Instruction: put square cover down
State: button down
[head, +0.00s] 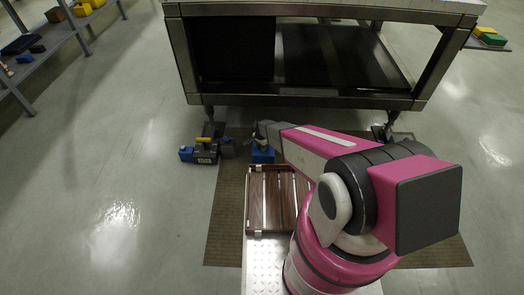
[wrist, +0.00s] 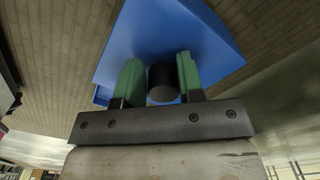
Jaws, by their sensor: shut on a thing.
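The blue square cover (wrist: 165,35) fills the upper middle of the wrist view, with a dark round knob (wrist: 162,82) on its near face. My gripper (wrist: 160,75) has its two green fingers on either side of this knob and is shut on it. In the head view my gripper (head: 266,133) is beyond the wooden tray, with the blue cover (head: 262,155) just below it. Whether the cover touches anything beneath it cannot be told. Part of the knob is hidden by the fingers.
A wooden slatted tray (head: 256,200) lies in front of the cover. A brown mat (head: 226,215) covers the floor here. A grey device (head: 206,151) with a yellow handle stands left, beside a blue block (head: 186,154). A heavy metal table (head: 300,98) stands behind.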

jog(key=shift+f, duration=1.75)
jog(key=c, duration=0.7)
grip_release()
jog(key=shift+c, duration=0.2)
jog(key=shift+r, duration=0.15)
notch_tip(320, 180, up, 12)
jog(key=s+d+r+n, duration=0.3)
jog(key=s+d+r, duration=0.3)
jog(key=r, duration=0.4)
jog(key=s+d+r+n, duration=0.3)
jog(key=s+d+r, duration=0.3)
jog(key=r, duration=0.5)
jog(key=s+d+r+n, duration=0.3)
jog(key=s+d+r, duration=0.3)
jog(key=r, duration=0.5)
jog(key=shift+s+d, duration=0.2)
jog(key=shift+d, duration=0.45)
